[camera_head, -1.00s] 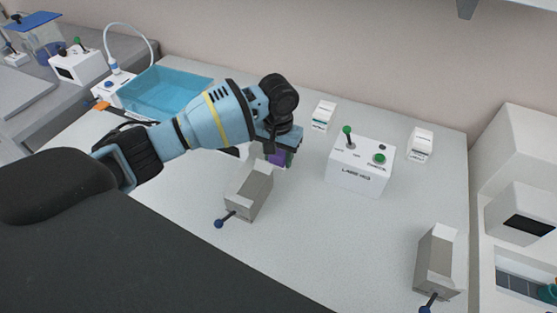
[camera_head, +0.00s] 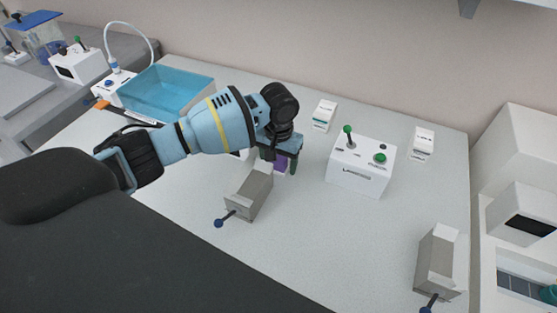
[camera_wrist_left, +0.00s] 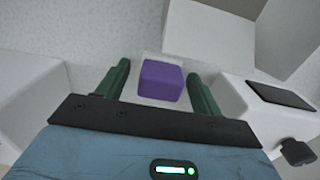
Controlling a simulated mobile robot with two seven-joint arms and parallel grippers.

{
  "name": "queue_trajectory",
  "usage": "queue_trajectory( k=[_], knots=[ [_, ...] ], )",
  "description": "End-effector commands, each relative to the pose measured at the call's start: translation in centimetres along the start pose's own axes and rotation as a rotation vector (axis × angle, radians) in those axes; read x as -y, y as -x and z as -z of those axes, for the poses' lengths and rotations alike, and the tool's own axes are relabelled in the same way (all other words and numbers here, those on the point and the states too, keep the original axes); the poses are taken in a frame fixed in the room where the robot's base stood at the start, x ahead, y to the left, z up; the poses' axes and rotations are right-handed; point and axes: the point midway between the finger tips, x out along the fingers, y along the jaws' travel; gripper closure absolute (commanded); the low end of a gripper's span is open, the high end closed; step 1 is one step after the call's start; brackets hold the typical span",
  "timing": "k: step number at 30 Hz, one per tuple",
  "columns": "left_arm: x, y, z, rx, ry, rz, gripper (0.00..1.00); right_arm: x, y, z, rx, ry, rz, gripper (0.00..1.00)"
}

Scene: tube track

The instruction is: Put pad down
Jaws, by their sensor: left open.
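The pad is a small purple block (camera_wrist_left: 161,80) that also shows in the head view (camera_head: 281,162), partly hidden by my left gripper. In the left wrist view it sits on a white piece between the two green fingers of my left gripper (camera_wrist_left: 160,92). The gripper is open, with a gap on each side of the pad. In the head view my left gripper (camera_head: 281,160) points down at the table, just behind a grey metal block with a blue-knobbed lever (camera_head: 250,192). My right gripper does not show.
A white control box (camera_head: 361,168) with a green-knobbed lever stands to the right. Two small white boxes (camera_head: 323,115) (camera_head: 421,144) stand behind. A blue bath (camera_head: 165,92) is at back left. Another grey block (camera_head: 438,262) is at front right. The table's middle is clear.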

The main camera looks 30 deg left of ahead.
Motion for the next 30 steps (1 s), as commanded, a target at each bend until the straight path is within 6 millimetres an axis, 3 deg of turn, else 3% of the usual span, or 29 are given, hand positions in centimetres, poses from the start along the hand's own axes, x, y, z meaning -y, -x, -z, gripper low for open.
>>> queue_trajectory(
  k=[5,18,24,30],
  knots=[
    [-0.1,1.6,0.1,-0.004,-0.001,-0.002,0.34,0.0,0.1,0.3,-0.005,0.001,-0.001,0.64],
    [-0.1,10.0,0.1,-0.005,-0.001,-0.002,0.34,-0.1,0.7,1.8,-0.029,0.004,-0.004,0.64],
    [0.0,11.9,0.0,-0.001,0.000,-0.001,0.34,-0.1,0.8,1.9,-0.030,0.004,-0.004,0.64],
    [0.0,12.3,0.0,0.001,0.000,-0.001,0.34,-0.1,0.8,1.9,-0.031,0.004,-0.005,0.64]
  ],
)
